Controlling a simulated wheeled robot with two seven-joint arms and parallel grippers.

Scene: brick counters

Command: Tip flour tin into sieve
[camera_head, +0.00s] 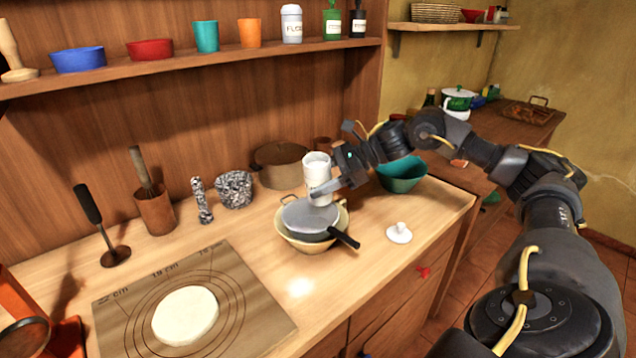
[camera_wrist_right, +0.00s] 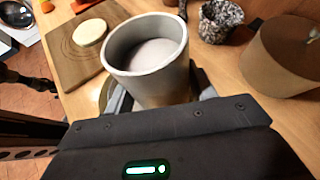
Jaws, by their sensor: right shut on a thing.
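The white flour tin (camera_head: 317,172) is upright in my right gripper (camera_head: 325,190), held above the sieve. In the right wrist view the open tin (camera_wrist_right: 150,55) shows white flour inside, and the fingers of my right gripper (camera_wrist_right: 155,90) are shut around its sides. The grey sieve (camera_head: 308,219) with a black handle rests across a cream bowl (camera_head: 290,240) on the counter. The tin's bottom hides part of the sieve's far side, and I cannot tell whether they touch. My left gripper is not in view.
A white lid (camera_head: 399,233) lies right of the bowl. A teal bowl (camera_head: 402,176) and a brown pot (camera_head: 280,163) stand behind. A rolling mat (camera_head: 245,290) with a round of dough (camera_head: 185,315) lies front left. A shelf (camera_head: 180,66) with cups runs above the counter.

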